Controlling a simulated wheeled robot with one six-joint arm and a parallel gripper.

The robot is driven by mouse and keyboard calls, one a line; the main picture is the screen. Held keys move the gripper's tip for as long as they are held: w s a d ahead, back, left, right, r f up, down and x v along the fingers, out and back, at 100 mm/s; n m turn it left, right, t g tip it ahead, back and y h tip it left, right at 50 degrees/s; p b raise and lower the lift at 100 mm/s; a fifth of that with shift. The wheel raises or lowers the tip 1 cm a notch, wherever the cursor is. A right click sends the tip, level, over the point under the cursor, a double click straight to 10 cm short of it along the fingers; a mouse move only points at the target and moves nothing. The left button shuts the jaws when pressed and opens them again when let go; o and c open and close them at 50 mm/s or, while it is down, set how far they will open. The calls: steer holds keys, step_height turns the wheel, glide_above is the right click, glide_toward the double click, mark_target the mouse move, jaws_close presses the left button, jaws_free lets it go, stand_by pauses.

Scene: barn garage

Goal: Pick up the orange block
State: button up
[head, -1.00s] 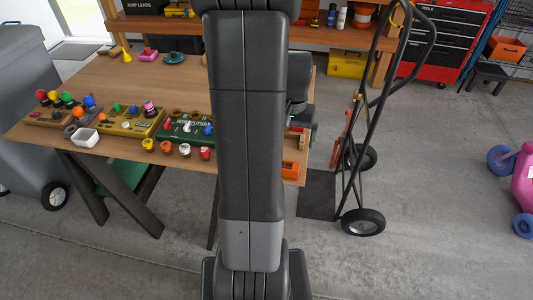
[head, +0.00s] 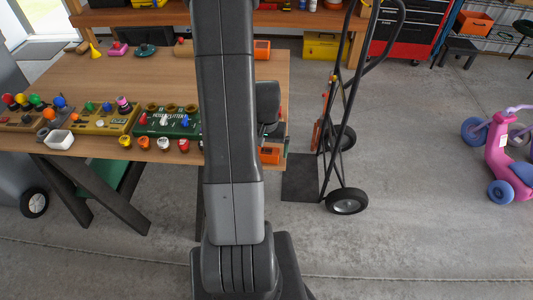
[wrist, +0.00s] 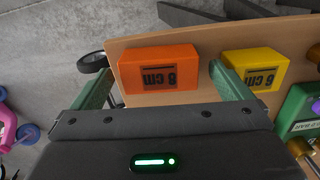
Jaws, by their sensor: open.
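The orange block (wrist: 158,69), marked "8 cm", lies on the wooden table near its edge in the wrist view. In the head view, the orange block (head: 269,155) shows at the table's front right corner, partly behind my arm. My gripper (wrist: 162,72) is open and empty. Its two green fingers point toward the block, one at each side of it in the picture. The right finger lies in the picture between the orange block and a yellow block (wrist: 254,69). I cannot tell how far the fingertips are above the table. My arm hides most of the gripper in the head view.
The green box (wrist: 300,112) with knobs stands beyond the yellow block. A black hand truck (head: 345,200) stands right of the table.

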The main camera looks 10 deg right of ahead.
mark_target(266, 151)
steer(key=shift+f, duration=0.9)
steer(key=c, duration=1.1)
steer(key=shift+r, duration=0.15)
step_height(266, 151, up, 10)
steer(key=shift+f, duration=0.2)
steer(key=shift+r, duration=0.1)
